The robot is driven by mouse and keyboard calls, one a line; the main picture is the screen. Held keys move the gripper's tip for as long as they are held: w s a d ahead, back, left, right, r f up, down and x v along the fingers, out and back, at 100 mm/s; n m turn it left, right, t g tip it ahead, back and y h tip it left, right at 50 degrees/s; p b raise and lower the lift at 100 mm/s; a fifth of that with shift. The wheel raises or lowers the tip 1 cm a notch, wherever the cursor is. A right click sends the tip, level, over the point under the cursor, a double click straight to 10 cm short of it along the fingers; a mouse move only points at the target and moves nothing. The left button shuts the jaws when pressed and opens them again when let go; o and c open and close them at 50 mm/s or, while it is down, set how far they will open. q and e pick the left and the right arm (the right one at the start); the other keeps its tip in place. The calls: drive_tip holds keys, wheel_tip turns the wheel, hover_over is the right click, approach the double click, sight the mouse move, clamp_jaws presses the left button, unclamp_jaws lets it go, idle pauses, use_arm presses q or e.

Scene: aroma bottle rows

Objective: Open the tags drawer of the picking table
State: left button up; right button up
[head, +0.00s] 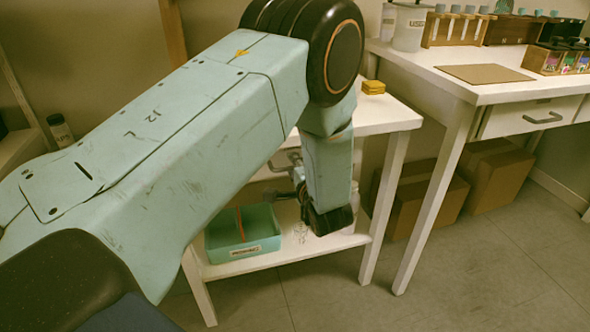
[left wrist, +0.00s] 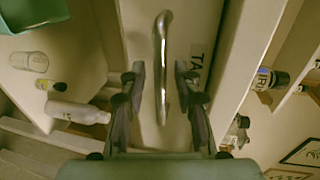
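The tags drawer (left wrist: 140,25) shows in the left wrist view as a pale front with a partly hidden label (left wrist: 197,62) starting "TA". Its metal bar handle (left wrist: 161,50) runs lengthwise through the middle of that view. My left gripper (left wrist: 159,72) is open, with one finger on each side of the handle; I cannot tell whether either touches it. In the head view my left arm hides most of the drawer, and the left gripper (head: 285,193) shows only partly at the small white table (head: 384,117). My right gripper is not in view.
A teal bin (head: 228,256) stands on the table's lower shelf (head: 290,268). Yellow items (head: 373,87) lie on top. To the right is a larger white table (head: 490,92) with a drawer handle (head: 543,117), with cardboard boxes (head: 495,178) beneath. The front floor is clear.

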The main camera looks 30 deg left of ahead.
use_arm(q)
drive_tip(key=shift+d, duration=0.1)
clamp_jaws()
idle(0.8)
